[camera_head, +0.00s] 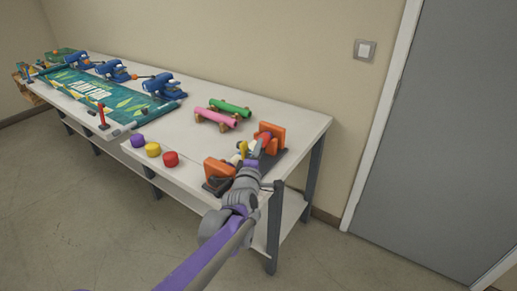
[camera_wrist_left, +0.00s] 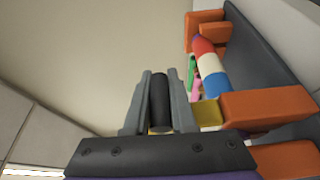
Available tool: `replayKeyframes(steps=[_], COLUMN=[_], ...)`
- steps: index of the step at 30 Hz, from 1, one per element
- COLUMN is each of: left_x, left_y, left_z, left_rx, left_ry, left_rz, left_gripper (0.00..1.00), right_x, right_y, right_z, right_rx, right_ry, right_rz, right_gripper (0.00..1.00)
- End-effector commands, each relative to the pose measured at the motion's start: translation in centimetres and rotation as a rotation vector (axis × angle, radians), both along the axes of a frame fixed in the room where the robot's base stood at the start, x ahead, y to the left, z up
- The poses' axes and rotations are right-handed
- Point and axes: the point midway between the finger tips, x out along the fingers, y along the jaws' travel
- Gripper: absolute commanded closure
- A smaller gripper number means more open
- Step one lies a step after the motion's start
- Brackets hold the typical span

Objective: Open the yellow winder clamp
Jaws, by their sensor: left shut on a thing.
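The winder has orange end blocks (camera_head: 270,136) on a dark base and stands near the right end of the table. Its roll (camera_wrist_left: 211,70) has red, white and blue bands. The yellow clamp (camera_wrist_left: 207,112) shows beside the near orange block in the left wrist view, and as a small yellow patch (camera_head: 243,148) in the head view. My left gripper (camera_head: 250,163) reaches over the winder. In the left wrist view its fingers (camera_wrist_left: 155,103) are closed around a dark cylindrical handle (camera_wrist_left: 160,100), with yellow just below it. My gripper hides part of the clamp in the head view.
Purple, yellow and red caps (camera_head: 153,149) sit near the table's front edge. Pink and green rolls (camera_head: 217,118) lie on supports behind. Blue clamping devices (camera_head: 164,86) and a green printed banner (camera_head: 95,90) fill the far left. The table's middle (camera_head: 180,125) is clear.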

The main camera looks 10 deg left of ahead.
Motion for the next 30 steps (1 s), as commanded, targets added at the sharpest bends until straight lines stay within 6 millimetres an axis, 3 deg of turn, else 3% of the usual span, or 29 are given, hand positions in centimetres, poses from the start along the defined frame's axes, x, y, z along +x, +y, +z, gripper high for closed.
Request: replayKeyframes(steps=[11, 12, 16, 25, 30], left_x=[0.0, 0.0, 0.0, -0.1, -1.9], left_y=[-0.1, -0.1, 0.0, 0.0, -0.1], left_z=[-0.1, -0.1, -0.1, -0.1, 0.0], left_rx=[0.004, 0.004, 0.003, 0.003, 0.004], left_ry=[0.001, 0.001, 0.000, 0.000, 0.000], left_rz=[-0.001, -0.001, -0.001, -0.001, -0.001], left_gripper=[1.00, 0.69, 0.47, 0.47, 0.47], right_x=[0.0, 0.0, 0.0, 0.0, 0.0], right_y=[0.0, 0.0, 0.0, 0.0, 0.0], right_z=[0.0, 0.0, 0.0, 0.0, 0.0], right_rx=[0.000, 0.000, 0.000, 0.000, 0.000], right_ry=[0.000, 0.000, 0.000, 0.000, 0.000], right_rz=[0.000, 0.000, 0.000, 0.000, 0.000], right_gripper=[0.47, 0.47, 0.47, 0.47, 0.47])
